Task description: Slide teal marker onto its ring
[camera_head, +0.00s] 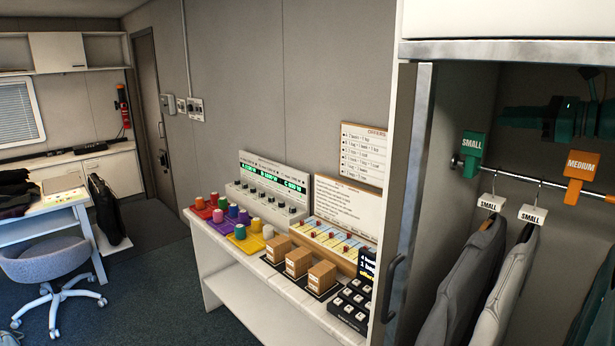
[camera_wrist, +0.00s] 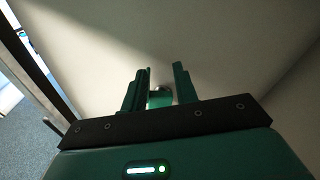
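The teal marker (camera_head: 473,146), labelled SMALL, hangs upright on the closet rail (camera_head: 545,184) near its left end. My gripper (camera_head: 508,119) is in the closet, up and to the right of the marker in the head view, with its fingers pointing left. In the wrist view its two teal fingers (camera_wrist: 162,72) are apart. A small teal block, seemingly the marker (camera_wrist: 159,100), shows in the gap between them, and I see no contact. I cannot make out the marker's ring.
An orange MEDIUM marker (camera_head: 580,176) sits farther right on the rail. Grey garments (camera_head: 510,278) on SMALL hangers hang between the markers. The closet's open door (camera_head: 408,190) stands at the left. A bench (camera_head: 240,262) with coloured pegs and boxes lies beyond it.

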